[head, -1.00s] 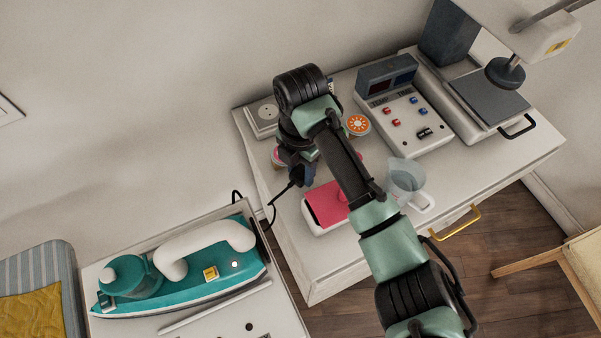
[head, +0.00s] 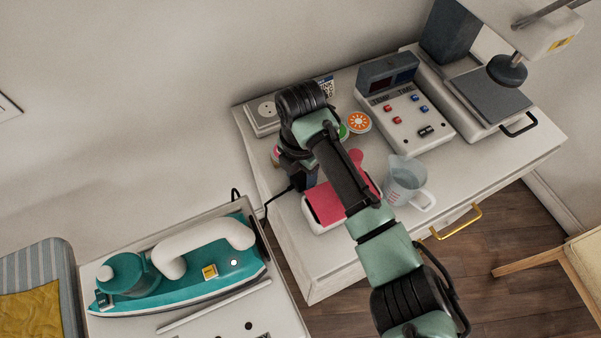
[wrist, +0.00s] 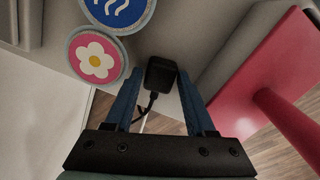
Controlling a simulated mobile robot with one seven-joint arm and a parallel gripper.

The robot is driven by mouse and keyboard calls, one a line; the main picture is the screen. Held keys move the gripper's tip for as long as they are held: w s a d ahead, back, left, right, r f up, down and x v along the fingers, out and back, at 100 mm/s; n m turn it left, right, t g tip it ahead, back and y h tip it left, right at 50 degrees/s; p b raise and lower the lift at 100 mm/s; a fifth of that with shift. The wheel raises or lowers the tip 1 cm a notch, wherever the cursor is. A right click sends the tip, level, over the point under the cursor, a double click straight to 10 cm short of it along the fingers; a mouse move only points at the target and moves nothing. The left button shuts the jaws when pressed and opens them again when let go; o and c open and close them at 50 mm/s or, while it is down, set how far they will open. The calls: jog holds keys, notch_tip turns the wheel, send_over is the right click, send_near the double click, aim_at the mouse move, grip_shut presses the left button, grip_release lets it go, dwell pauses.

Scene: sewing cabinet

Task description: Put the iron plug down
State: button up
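The black iron plug (wrist: 160,75) sits between the blue fingertips of my gripper (wrist: 161,82) in the wrist view, with its cord running back toward the palm. The fingers look closed on its sides. It is over the white cabinet top near its left edge; whether it touches the surface is hard to tell. In the head view my gripper (head: 302,178) is low over the cabinet's left part, and my arm hides most of the plug. The teal iron (head: 185,272) with a white handle lies on the board at lower left, a small light showing.
A white socket box (head: 262,117) stands at the cabinet's back left. Round patches, including a pink flower patch (wrist: 95,58), lie beside the plug. A pink-topped box (head: 325,203) is close on the right. A clear jug (head: 405,182) and a control panel (head: 405,120) stand farther right.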

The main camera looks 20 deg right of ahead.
aim_at(300, 179)
jog(key=shift+r, duration=0.1)
notch_tip(300, 179, up, 13)
jog(key=p, duration=0.1)
jog(key=shift+p, duration=0.4)
